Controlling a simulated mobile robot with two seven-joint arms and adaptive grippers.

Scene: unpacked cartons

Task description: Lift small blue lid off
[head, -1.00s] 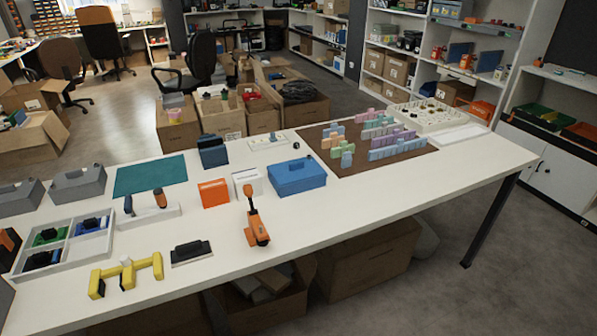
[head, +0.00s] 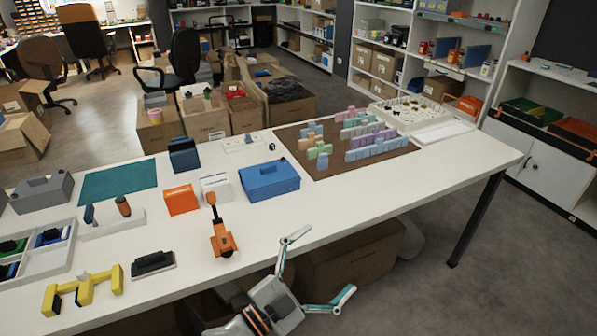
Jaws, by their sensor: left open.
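A blue box with a blue lid (head: 268,175) sits on the white table, left of the brown mat. The lid lies on the box and has a small raised part on top. My left gripper (head: 318,270) is in the lower middle of the head view, in front of the table's front edge. Its two fingers are spread wide with nothing between them. It is well apart from the blue box, nearer to me and lower in the picture. My right gripper is not in view.
The brown mat (head: 330,170) holds several pastel blocks. The table (head: 370,205) is bare right of the blue box's front.

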